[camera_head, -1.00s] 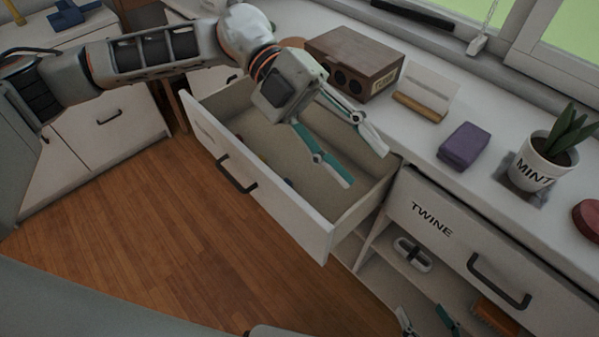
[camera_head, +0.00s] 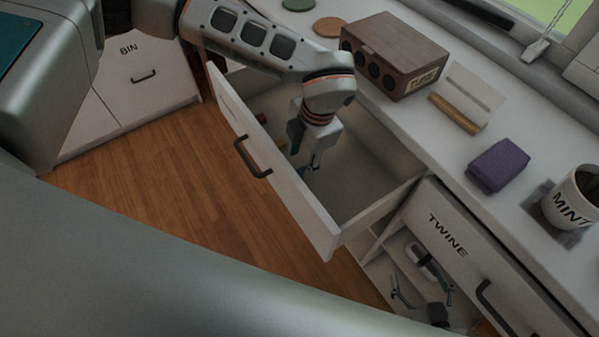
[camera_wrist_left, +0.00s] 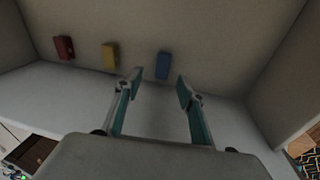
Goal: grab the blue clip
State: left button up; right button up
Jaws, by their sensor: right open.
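The blue clip (camera_wrist_left: 163,65) is a small upright block in the left wrist view, against a pale surface inside the open drawer (camera_head: 375,165). My left gripper (camera_wrist_left: 160,86) is open, with its teal-padded fingers on either side of the line to the clip. The clip appears just beyond the fingertips, not gripped. In the head view my left gripper (camera_head: 307,165) reaches down into the drawer, and the arm hides part of the inside. My right gripper (camera_head: 422,287) is open at the lower right, by the shelf below the counter.
A yellow clip (camera_wrist_left: 110,55) and a red clip (camera_wrist_left: 64,48) sit left of the blue one. The drawer's front panel (camera_head: 285,180) and side walls surround my left gripper. A wooden box (camera_head: 393,55) and purple block (camera_head: 497,165) stand on the counter.

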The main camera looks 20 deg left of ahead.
aim_at(299, 173)
pick_arm(q)
jog(key=f, duration=0.3)
jog(key=f+b, duration=0.1)
jog(key=f, duration=0.1)
jog(key=shift+a+f, duration=0.25)
jog(key=shift+f, duration=0.05)
jog(key=shift+r, duration=0.1)
jog(key=c, duration=0.9)
